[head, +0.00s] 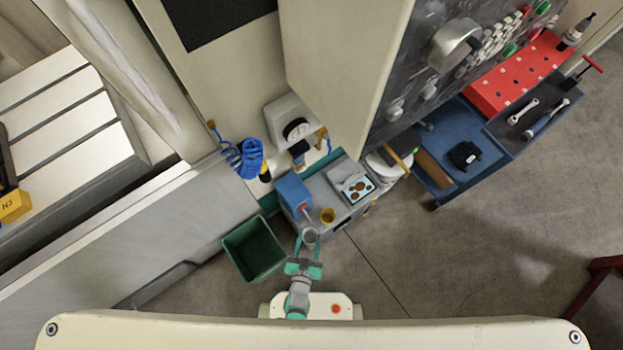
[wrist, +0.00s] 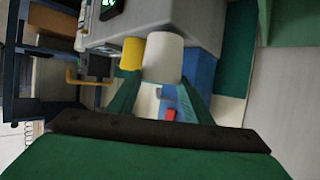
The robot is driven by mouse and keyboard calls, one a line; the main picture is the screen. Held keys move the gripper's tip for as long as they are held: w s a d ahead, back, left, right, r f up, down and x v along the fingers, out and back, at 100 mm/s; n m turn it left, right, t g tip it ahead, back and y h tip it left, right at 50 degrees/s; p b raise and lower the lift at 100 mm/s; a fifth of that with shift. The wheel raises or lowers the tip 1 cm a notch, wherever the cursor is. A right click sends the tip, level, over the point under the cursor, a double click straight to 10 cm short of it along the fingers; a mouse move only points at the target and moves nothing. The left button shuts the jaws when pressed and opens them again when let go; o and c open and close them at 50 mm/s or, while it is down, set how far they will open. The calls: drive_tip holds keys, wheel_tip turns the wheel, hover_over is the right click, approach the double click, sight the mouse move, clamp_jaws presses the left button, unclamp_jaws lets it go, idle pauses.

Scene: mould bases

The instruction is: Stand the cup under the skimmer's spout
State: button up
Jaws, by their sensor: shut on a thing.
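A pale grey-white cup (head: 310,235) is between the fingertips of my gripper (head: 309,241), which is shut on it. In the wrist view the cup (wrist: 163,56) shows as a white cylinder between the green fingers of my gripper (wrist: 160,85). The skimmer is a blue box (head: 292,192) on the grey cabinet, with a small red part (head: 305,209) facing the cup. The blue box (wrist: 201,72) and red part (wrist: 170,114) also show in the wrist view. The cup is apart from the red part in the head view; its height against the cabinet top is unclear.
A yellow cup (head: 327,216) stands on the grey cabinet near the skimmer. A green bin (head: 239,257) stands on the floor at left. Open floor lies at right.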

sight(311, 230)
drive_tip(key=w, duration=0.4)
drive_tip(key=shift+w+d, duration=0.15)
drive_tip(key=shift+d, duration=0.15)
drive_tip(key=shift+w+f, duration=0.25)
drive_tip(key=shift+f, duration=0.45)
drive_tip(key=shift+f, duration=0.1)
drive_tip(key=o, duration=1)
drive_tip(key=shift+s, duration=0.1)
